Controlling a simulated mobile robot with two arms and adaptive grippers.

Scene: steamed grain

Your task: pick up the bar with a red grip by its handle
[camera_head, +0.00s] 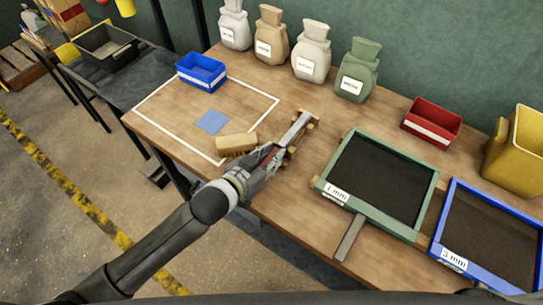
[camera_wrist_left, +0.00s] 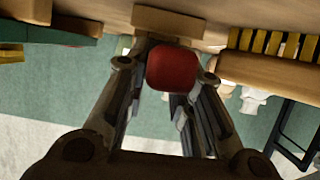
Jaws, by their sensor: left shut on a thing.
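The bar (camera_head: 297,129) is a flat grey metal strip. It lies at the table's front middle, over small wooden supports (camera_head: 312,122). Its red grip (camera_head: 268,151) points toward the front edge and is mostly covered by my left gripper (camera_head: 267,158). In the left wrist view the rounded end of the red grip (camera_wrist_left: 173,68) sits between the two fingers of my left gripper (camera_wrist_left: 167,75), which are shut on it. The bar still appears to be at its supports; any gap is too small to tell. My right gripper is in neither view.
A wooden brush (camera_head: 237,143) lies close left of my gripper and shows yellow bristles in the wrist view (camera_wrist_left: 268,42). The green-framed 1 mm sieve (camera_head: 426,205) stands close right. A blue bin (camera_head: 201,72) and several sacks stand farther back. The white-outlined area is mostly clear.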

